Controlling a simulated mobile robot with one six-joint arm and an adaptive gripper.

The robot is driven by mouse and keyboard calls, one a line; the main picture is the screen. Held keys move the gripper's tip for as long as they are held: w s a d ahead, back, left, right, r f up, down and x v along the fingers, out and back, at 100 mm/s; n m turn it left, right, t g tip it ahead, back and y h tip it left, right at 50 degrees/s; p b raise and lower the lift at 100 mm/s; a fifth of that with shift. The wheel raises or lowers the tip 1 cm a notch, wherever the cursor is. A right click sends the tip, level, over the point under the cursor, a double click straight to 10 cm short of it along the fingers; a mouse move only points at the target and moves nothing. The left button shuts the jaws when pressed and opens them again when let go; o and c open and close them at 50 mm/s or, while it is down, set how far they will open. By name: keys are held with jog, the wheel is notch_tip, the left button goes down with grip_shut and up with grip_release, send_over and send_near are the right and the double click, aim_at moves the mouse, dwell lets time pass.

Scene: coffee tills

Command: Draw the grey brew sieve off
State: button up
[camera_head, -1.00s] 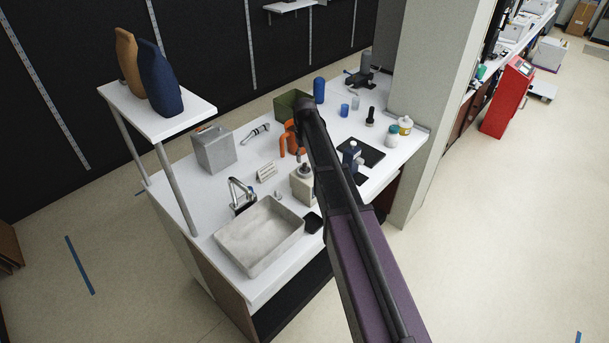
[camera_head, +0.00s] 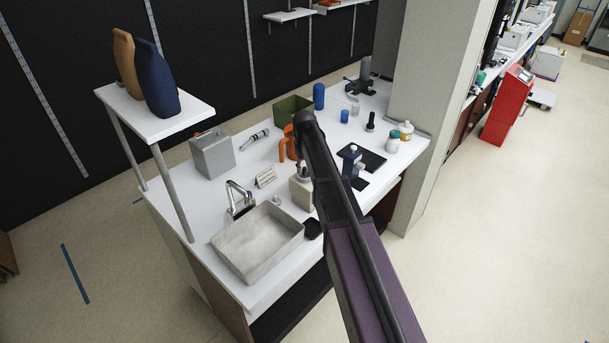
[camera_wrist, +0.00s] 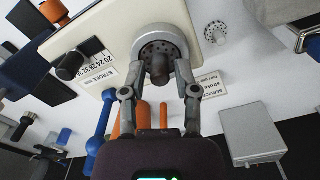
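The grey brew sieve looks like the round, perforated grey piece (camera_wrist: 149,45) on the cream machine in the wrist view. A dark rounded knob (camera_wrist: 160,72) stands out in front of its middle. My gripper (camera_wrist: 159,75) points at this piece, one fingertip on each side of the knob. The tips overlap the lower edge of the grey rim; whether they touch it I cannot tell. In the head view the cream machine (camera_head: 301,193) stands behind the sink, beside my arm.
A metal canister (camera_head: 212,155) stands to the left. An orange jug (camera_head: 289,148), a green bin (camera_head: 290,110) and a blue bottle device (camera_head: 350,160) are close to my arm.

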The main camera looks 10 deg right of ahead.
aim_at(305, 167)
grip_shut()
jog(key=shift+r+p, duration=0.3)
jog(key=shift+r, duration=0.05)
jog(key=shift+r+p, duration=2.4)
jog(key=shift+p, duration=0.05)
